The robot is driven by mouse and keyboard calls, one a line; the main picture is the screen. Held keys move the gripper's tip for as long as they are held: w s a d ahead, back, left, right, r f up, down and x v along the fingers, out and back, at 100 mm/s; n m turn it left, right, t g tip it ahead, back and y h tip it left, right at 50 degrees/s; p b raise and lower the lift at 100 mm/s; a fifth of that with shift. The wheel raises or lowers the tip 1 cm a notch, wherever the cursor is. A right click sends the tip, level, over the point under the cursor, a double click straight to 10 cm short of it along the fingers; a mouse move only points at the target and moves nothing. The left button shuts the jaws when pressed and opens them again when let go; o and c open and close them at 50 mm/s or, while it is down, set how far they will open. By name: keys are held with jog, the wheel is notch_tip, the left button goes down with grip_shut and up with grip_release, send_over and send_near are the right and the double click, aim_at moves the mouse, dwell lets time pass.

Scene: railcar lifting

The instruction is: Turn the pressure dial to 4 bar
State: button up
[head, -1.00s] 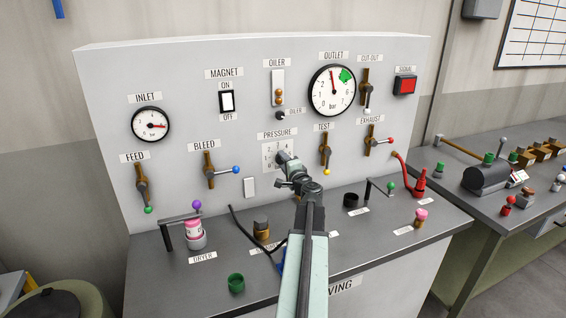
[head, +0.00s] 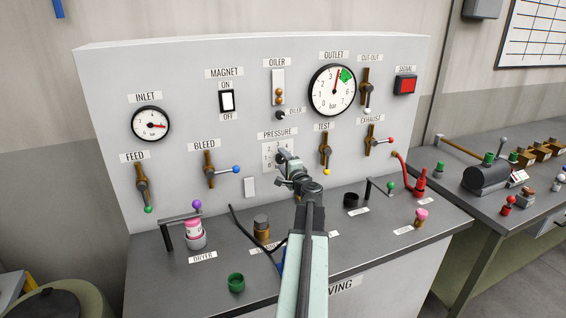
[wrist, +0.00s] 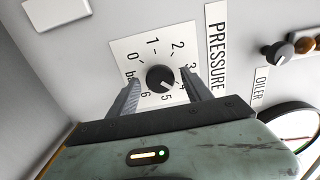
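The pressure dial is a round black knob (wrist: 160,79) on a white plate numbered 0 to 6. In the wrist view its pale mark points to the lower right, toward the 4 and 5 side. My gripper (wrist: 161,80) is open, with a finger on each side of the knob and a visible gap to each. In the head view my gripper (head: 286,160) is at the pressure plate (head: 268,156) and hides most of the knob. The outlet gauge (head: 325,104) has its needle just right of straight up, close to the green band.
A small black oiler knob (head: 281,115) and the test lever (head: 325,150) are near the dial. The bleed lever (head: 211,170) is to its left. The bench below holds a green cup (head: 236,283) and a brass-coloured fitting (head: 261,228).

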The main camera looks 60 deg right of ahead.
jog(key=v, duration=0.7)
jog(key=shift+s+a, duration=0.25)
jog(key=shift+s, duration=0.05)
